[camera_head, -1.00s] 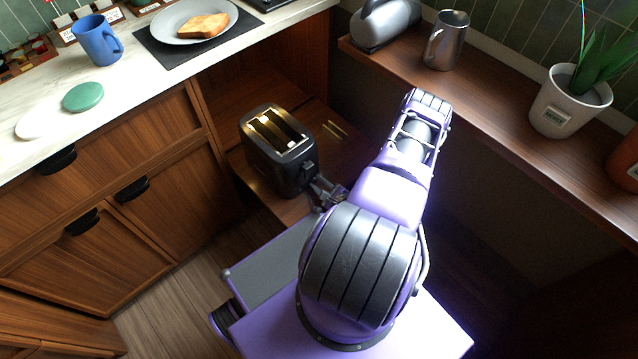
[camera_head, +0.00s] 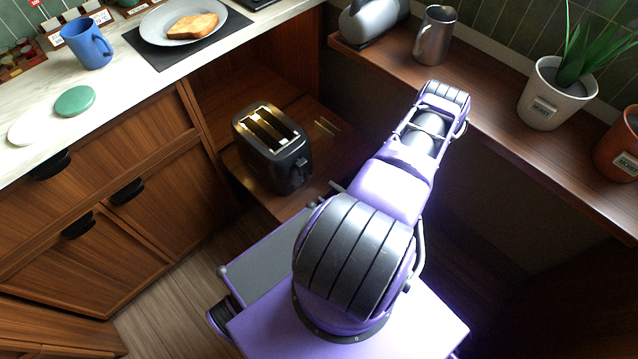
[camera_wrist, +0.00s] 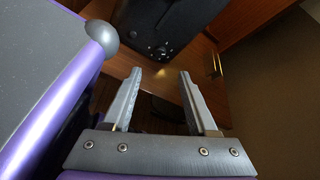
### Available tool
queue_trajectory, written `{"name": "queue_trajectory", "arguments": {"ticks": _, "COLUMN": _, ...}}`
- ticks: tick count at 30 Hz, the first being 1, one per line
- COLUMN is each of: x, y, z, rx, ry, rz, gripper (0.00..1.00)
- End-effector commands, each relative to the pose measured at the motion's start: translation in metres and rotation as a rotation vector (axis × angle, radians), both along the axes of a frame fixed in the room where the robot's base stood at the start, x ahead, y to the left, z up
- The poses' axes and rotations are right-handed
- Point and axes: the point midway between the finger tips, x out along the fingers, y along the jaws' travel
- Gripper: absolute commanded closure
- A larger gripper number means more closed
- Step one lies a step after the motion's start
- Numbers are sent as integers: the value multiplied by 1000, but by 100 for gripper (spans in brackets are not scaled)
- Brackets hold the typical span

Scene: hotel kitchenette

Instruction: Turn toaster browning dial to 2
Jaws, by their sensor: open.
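The black toaster (camera_head: 285,160) stands on a low wooden shelf, with two empty slots on top. Its near end carries small controls. In the wrist view the dark toaster (camera_wrist: 135,15) is at the top, with a small round knob (camera_wrist: 162,50) low on its end face; its markings are too small and dark to read. My gripper (camera_wrist: 160,74) is open and empty. Its two fingers point toward the toaster end, with the knob beyond the gap and apart from them. In the head view my arm mostly hides the gripper.
A wooden cabinet wall (camera_head: 212,140) stands left of the toaster. A wooden ledge (camera_head: 480,100) runs along the right with a metal pitcher (camera_head: 433,38) and potted plants. The counter holds a blue mug (camera_head: 88,45) and a plate of toast (camera_head: 160,37).

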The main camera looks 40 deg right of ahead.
Motion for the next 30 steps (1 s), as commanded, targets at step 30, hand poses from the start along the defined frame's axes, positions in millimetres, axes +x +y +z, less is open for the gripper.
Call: {"name": "queue_trajectory", "arguments": {"ticks": 30, "x": -68, "y": 4, "z": 29, "rx": 0, "ry": 0, "rz": -1, "gripper": 41}}
